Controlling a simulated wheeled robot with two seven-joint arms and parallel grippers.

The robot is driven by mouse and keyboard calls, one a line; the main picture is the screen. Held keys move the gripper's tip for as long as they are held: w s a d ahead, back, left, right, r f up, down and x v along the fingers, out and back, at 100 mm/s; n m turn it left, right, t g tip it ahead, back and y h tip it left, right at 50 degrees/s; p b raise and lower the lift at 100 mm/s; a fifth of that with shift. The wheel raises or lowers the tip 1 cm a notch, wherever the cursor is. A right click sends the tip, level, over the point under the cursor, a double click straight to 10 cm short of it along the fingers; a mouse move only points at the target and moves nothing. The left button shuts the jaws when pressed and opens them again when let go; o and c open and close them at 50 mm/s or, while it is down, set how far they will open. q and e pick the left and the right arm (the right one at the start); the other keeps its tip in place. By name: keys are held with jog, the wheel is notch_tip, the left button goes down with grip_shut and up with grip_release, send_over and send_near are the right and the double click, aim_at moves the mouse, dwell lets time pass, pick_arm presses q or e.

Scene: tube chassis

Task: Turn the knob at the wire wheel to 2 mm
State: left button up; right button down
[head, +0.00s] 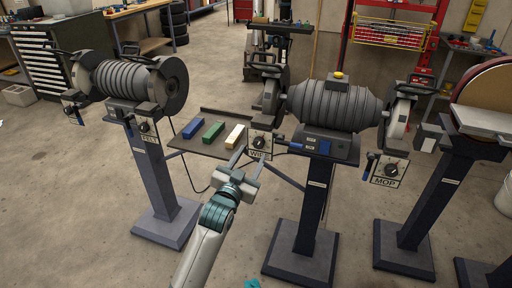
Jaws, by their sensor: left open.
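The knob (259,142) at the wire wheel is a small dark dial on a pale plate (250,152), with a label partly hidden by my gripper. The plate hangs below the wire wheel (269,98) at the left end of the middle grinder (335,105). My left gripper (243,160) is open and empty, its fingers pointing up toward the plate, just below the knob. I cannot tell whether a finger touches the plate. The dial's scale is too small to read. My right gripper is not in view.
A tray (188,143) left of the plate holds a blue, a green and a cream bar. Similar knob plates marked FELT (149,141) and MOP (387,172) hang on the left and right. Pedestals stand on both sides of my arm; the floor in front is mostly clear.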

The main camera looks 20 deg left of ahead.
aim_at(258, 145)
pick_arm(q)
jog(key=shift+w+d, duration=0.1)
jog(key=shift+w, duration=2.65)
jog(key=c, duration=1.1)
